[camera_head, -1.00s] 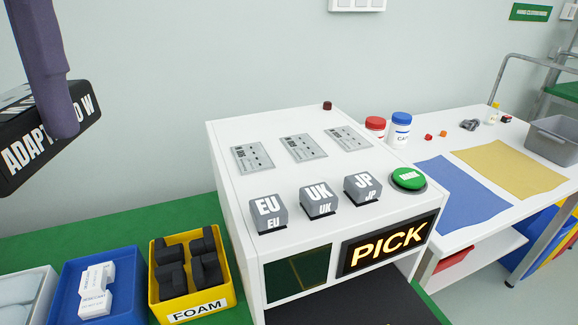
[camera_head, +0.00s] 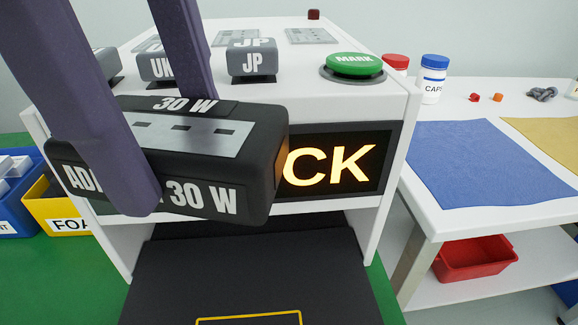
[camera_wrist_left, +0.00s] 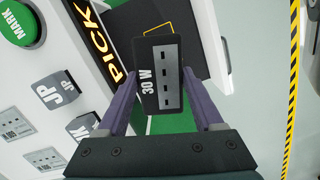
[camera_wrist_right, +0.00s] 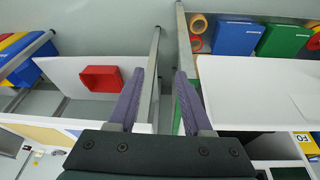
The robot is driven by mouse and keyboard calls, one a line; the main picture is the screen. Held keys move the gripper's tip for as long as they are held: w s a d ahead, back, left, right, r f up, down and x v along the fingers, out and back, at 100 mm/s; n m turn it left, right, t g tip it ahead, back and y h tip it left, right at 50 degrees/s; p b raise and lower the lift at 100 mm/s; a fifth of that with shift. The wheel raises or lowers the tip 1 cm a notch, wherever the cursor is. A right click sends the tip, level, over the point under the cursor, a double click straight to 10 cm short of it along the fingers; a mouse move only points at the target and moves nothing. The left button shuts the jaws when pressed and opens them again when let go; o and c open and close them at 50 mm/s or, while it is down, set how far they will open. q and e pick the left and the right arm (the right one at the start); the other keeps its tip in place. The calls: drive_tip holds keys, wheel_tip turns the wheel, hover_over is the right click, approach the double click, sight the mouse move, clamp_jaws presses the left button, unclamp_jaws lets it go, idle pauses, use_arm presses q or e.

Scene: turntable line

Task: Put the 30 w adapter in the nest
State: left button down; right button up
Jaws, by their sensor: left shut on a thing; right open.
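The 30 W adapter (camera_head: 230,150) is a black block with a grey slotted plate on top and white lettering. My left gripper (camera_head: 165,140) is shut on it, one finger on the near side and one on the far side. It hangs in front of the white machine, partly covering the lit PICK sign (camera_head: 335,166). In the left wrist view the adapter (camera_wrist_left: 150,62) sits between both fingers. Below is a dark surface with a yellow outline (camera_head: 250,319), cut by the frame edge; I cannot tell whether it is the nest. My right gripper (camera_wrist_right: 160,85) is open and empty.
The machine top holds a green MARK button (camera_head: 354,66) and grey plug blocks, including JP (camera_head: 252,62). A yellow foam bin (camera_head: 62,205) stands at left. A white table (camera_head: 440,215) with a blue mat (camera_head: 465,160) stands at right.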

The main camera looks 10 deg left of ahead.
sight(195, 189)
use_arm(q)
drive_tip(key=f+n, duration=0.1)
drive_tip(key=f+n+b, duration=0.1)
drive_tip(key=d+f+b, duration=0.1)
drive_tip(key=shift+s+d+n, duration=0.1)
drive_tip(key=shift+s+n, duration=0.3)
drive_tip(key=shift+f, duration=0.4)
wheel_tip(195, 189, down, 15)
drive_tip(key=b, duration=0.2)
drive_tip(key=shift+r+b, duration=0.1)
drive_tip(key=shift+b, duration=0.3)
drive_tip(key=shift+t, duration=0.3)
drive_tip(key=shift+f+b, duration=0.4)
drive_tip(key=shift+f, duration=1.75)
use_arm(e)
wheel_tip(195, 189, down, 7)
use_arm(q)
drive_tip(key=shift+f, duration=0.1)
use_arm(e)
drive_tip(key=shift+d, duration=0.1)
use_arm(q)
drive_tip(key=c, duration=0.5)
unclamp_jaws()
drive_tip(key=shift+f, duration=0.15)
drive_tip(key=o, duration=0.5)
drive_tip(key=shift+c, duration=0.2)
use_arm(e)
drive_tip(key=shift+f, duration=0.1)
